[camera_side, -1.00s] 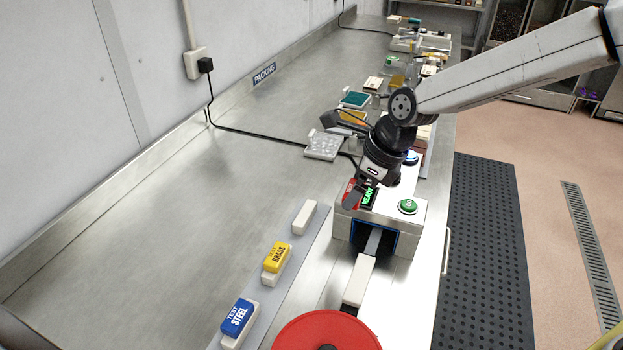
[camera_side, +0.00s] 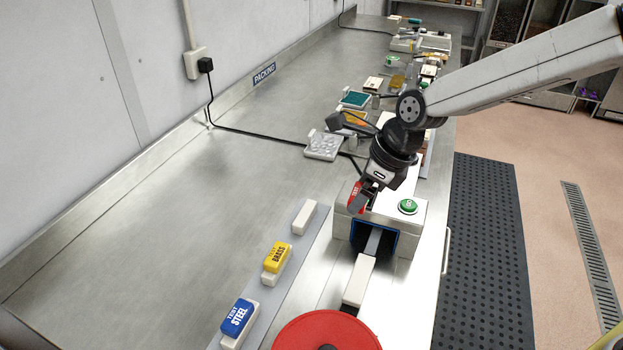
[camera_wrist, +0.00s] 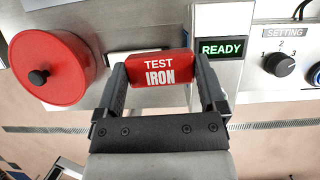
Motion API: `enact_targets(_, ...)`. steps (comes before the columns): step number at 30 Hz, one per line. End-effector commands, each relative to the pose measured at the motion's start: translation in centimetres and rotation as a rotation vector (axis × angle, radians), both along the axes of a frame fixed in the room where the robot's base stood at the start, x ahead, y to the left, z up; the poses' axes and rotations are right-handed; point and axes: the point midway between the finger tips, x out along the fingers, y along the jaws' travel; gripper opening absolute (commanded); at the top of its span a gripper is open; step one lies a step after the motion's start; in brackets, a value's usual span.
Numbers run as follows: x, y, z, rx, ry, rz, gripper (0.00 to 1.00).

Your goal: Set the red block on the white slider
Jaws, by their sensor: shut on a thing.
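The red block (camera_side: 355,197), lettered TEST IRON, is between the jaws of my gripper (camera_side: 360,204). In the wrist view the red block (camera_wrist: 158,69) lies across between both fingers of my gripper (camera_wrist: 159,76), label facing the camera. In the side view it is held up in front of the white box with the green button. The white slider (camera_side: 358,281) lies on the track in front of the box's dark opening, nearer the camera than the block. The block is apart from the slider. A white piece partly shows behind the block in the wrist view; most of it is hidden.
The white box (camera_side: 420,226) has a green button (camera_side: 408,206) and a lit READY display (camera_wrist: 222,49). A round red lid (camera_side: 310,333) is at the track's near end. Yellow (camera_side: 277,257) and blue (camera_side: 238,317) blocks sit on white pads to the left.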

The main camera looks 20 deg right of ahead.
Motion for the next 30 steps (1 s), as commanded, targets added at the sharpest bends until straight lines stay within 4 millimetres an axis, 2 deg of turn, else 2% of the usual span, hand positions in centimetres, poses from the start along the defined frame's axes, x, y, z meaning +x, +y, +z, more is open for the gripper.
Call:
enact_targets(16, -6.1, 2.0, -5.2, 0.0, 0.001, -0.029, 0.33)
enact_targets(30, -6.6, 2.1, -5.9, 0.0, 0.0, -0.033, 0.33)
